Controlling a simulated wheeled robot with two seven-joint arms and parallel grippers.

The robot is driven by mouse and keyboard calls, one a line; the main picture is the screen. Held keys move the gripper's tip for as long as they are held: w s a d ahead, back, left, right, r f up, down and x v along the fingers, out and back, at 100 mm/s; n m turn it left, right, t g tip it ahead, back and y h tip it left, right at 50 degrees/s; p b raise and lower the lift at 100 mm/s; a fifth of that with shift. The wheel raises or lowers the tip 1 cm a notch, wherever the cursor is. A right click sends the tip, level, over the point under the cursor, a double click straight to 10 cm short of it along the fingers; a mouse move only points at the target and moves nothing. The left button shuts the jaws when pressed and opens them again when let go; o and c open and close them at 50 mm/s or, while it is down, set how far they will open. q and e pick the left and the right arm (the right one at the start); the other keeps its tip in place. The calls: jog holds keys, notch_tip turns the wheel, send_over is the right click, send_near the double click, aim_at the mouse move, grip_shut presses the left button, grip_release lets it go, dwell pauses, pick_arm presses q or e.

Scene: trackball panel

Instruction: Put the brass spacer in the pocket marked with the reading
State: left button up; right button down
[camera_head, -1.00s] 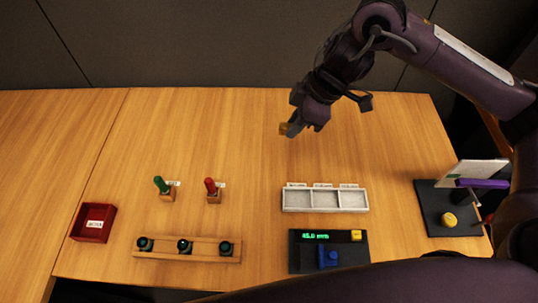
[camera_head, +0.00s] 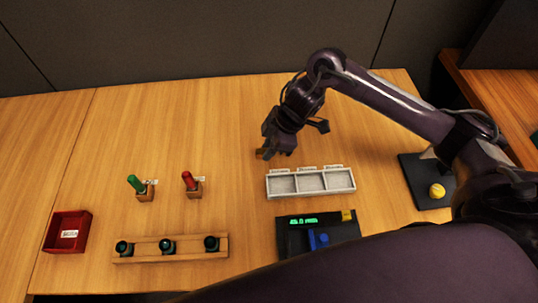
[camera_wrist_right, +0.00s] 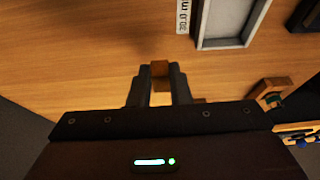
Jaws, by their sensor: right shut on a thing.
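The brass spacer (camera_head: 261,154) is a small brownish block between the fingertips of my right gripper (camera_head: 269,150), held behind and left of the pocket tray. It also shows in the right wrist view (camera_wrist_right: 160,68), with a finger on each side. The light grey tray (camera_head: 312,194) has three empty pockets, each with a small white label behind it. In the right wrist view one label (camera_wrist_right: 183,16) reads about 30.0 mm. The dark gauge (camera_head: 290,243) shows a green reading (camera_head: 304,221), too small to read surely. My left gripper is not in view.
A red box (camera_head: 68,246) stands at the left. A green-handled (camera_head: 137,184) and a red-handled tool (camera_head: 190,181) stand in wooden holders. A wooden rack (camera_head: 222,251) holds dark round pieces. A black board with a yellow ball (camera_head: 437,191) is at the right.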

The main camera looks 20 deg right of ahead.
aim_at(264, 163)
jog(key=shift+f, duration=1.85)
jog(key=c, duration=1.3)
grip_release()
jog(key=shift+f, duration=0.1)
jog(key=shift+c, duration=0.2)
